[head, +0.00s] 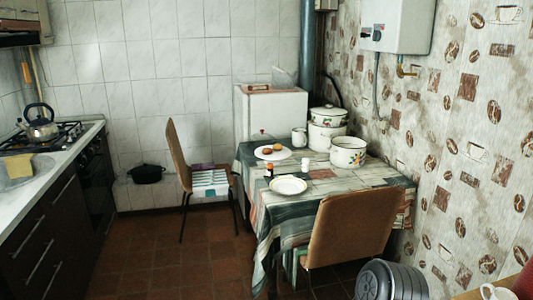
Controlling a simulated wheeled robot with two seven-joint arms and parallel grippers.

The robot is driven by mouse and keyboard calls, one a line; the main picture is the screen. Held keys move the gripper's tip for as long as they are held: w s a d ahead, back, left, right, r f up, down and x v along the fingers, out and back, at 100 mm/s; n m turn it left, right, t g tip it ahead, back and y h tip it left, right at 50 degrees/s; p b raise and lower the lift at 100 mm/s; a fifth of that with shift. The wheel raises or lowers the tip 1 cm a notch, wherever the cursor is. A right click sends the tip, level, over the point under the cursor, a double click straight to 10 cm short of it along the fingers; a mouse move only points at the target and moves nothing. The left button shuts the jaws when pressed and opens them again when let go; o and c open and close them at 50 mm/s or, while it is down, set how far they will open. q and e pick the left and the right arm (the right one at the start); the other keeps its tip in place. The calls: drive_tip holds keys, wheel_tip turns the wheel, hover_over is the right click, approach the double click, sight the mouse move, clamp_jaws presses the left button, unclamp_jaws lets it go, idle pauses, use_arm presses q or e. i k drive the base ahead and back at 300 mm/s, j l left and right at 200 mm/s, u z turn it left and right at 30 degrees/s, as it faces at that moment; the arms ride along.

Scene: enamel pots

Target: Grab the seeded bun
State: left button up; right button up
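A white plate (283,155) on the far part of the table holds two small brown rounded pieces, a left one (267,151) and a right one (277,147). They look like buns or bread, but they are too small to tell whether either has seeds. Neither of my grippers shows in the head view.
The cloth-covered table (345,178) also bears enamel pots (348,153), an empty-looking plate (288,185), a mug (299,137) and small jars. Brown chairs (350,228) stand at its front and left. A ribbed metal container (392,280) is in front. The tiled floor (165,250) is clear at left.

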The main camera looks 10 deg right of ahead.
sight(278, 147)
drive_tip(key=u, duration=0.3)
drive_tip(key=i, duration=5.25)
drive_tip(key=z, duration=3.95)
